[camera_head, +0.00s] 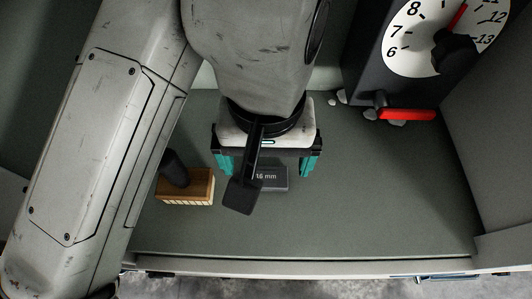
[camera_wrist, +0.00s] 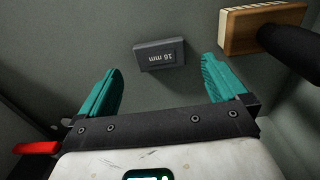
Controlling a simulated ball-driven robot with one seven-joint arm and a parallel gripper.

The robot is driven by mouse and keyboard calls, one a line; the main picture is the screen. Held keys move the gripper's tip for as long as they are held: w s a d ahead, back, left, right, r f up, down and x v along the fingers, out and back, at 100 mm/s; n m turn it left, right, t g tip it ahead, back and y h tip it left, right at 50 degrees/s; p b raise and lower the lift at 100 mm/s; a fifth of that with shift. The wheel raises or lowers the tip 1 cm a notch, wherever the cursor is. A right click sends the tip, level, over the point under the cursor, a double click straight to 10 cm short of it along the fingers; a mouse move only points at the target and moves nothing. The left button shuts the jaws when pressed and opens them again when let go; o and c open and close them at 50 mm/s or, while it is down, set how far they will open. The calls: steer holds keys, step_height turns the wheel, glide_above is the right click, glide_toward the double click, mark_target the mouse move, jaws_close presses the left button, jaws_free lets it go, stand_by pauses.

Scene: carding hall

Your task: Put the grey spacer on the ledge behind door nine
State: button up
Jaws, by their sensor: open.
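The grey spacer (camera_head: 273,184) is a small dark grey block marked 16 mm, lying on the grey-green surface. In the wrist view the spacer (camera_wrist: 158,56) appears between and just beyond my fingertips. My gripper (camera_head: 265,166) has teal fingers, open and empty, over the spacer; the wrist view shows its fingers (camera_wrist: 162,68) wide apart. A black part on my wrist covers the spacer's left end in the head view. No door marked nine and no ledge behind one can be made out.
A wooden brush (camera_head: 187,187) with a dark handle lies left of the spacer. At upper right stands a dark box with a numbered white dial (camera_head: 408,38) and a red lever (camera_head: 407,115). Pale lumps lie near it. The surface right of the spacer is clear.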

mark_target(266, 178)
step_height(266, 178, up, 8)
steer(key=p, duration=0.2)
steer(key=shift+p, duration=0.3)
steer(key=shift+f, duration=0.1)
